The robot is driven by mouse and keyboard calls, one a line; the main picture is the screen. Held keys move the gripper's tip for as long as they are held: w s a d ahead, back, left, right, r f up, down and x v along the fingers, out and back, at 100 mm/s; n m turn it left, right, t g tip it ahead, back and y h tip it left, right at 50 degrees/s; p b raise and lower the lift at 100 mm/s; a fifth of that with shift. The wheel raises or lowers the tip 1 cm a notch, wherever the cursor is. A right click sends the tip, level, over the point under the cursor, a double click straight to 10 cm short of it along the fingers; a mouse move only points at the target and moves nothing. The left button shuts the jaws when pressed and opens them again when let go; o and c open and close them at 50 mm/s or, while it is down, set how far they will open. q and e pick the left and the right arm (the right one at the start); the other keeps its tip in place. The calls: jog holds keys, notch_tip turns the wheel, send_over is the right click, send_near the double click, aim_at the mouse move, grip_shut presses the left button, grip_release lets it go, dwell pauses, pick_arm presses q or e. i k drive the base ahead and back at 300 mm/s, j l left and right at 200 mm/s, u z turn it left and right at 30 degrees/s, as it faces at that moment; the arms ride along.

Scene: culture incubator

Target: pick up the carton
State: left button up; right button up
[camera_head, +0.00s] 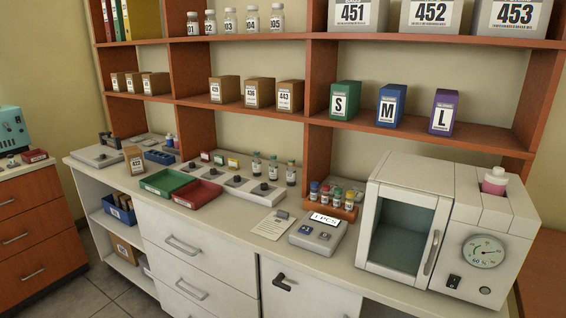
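A small brown carton (135,161) with a white label, which seems to read 422, stands upright on the counter at the left, behind the green tray. Other brown cartons stand on the middle shelf: one labelled 429 (224,90), one 436 (259,93) and one 443 (290,97). Smaller brown cartons (136,83) stand at the far left of that shelf. Neither of my grippers is in view.
A green tray (150,187) and a red tray (184,201) lie in front of the 422 carton, and a blue rack (159,158) is right of it. A white incubator (461,200) with its door shut fills the counter's right. A scale (316,240) and paper sheet (272,226) lie mid-counter.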

aim_at(224, 90)
jog(key=i+j, duration=0.2)
jog(key=j, duration=0.15)
jog(key=i+j+z, duration=0.1)
jog(key=j, duration=0.25)
jog(key=i+j, duration=0.45)
jog(key=j, duration=0.25)
jog(key=i+j+z, duration=0.1)
jog(key=j, duration=0.3)
jog(key=i+j, duration=0.25)
jog(key=i+j+z, duration=0.1)
jog(key=j, duration=0.4)
jog(key=i, duration=0.1)
